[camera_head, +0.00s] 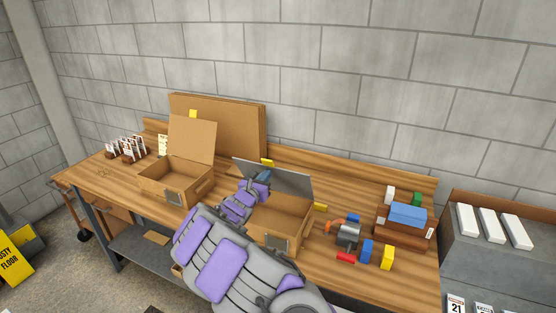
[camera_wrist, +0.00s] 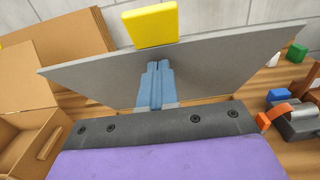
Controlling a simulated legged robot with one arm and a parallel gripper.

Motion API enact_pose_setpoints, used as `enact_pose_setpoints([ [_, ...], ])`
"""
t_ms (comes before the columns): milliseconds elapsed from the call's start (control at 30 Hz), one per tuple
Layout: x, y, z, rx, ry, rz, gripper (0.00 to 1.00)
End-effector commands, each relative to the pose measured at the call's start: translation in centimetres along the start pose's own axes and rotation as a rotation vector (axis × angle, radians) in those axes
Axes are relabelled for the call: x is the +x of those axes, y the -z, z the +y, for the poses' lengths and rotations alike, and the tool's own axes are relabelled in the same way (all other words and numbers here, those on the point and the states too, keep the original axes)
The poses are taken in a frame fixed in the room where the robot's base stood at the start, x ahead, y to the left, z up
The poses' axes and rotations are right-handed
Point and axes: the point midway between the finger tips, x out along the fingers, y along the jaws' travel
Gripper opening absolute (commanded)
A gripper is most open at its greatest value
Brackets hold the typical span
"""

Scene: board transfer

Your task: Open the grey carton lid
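The grey carton lid (camera_head: 290,180) stands raised and tilted at the back of its brown open-topped carton (camera_head: 272,242). In the wrist view the lid (camera_wrist: 215,75) spans the picture, with a yellow tab (camera_wrist: 150,25) on its upper edge. The tab also shows in the head view (camera_head: 267,162). My gripper (camera_head: 264,174) is over the carton, in front of the lid's inner face. Its blue fingers (camera_wrist: 158,68) are together with nothing seen between them. They reach to the lid's face below the tab; contact seems likely but is not certain. My arm hides part of the carton.
A second brown carton (camera_head: 168,184) with its lid up stands to the left. A large flat brown board (camera_head: 235,125) leans at the back. Right of the grey-lidded carton are a grey-and-orange tool (camera_head: 348,234), coloured blocks (camera_head: 387,257) and a brown box (camera_head: 403,232).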

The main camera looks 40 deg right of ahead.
Motion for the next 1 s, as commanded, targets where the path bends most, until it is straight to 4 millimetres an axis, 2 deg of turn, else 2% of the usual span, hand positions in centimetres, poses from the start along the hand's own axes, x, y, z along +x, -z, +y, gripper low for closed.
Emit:
enact_pose_setpoints([
  [1000,6.4,-0.5,0.0,0.002,0.000,0.002,0.00],
])
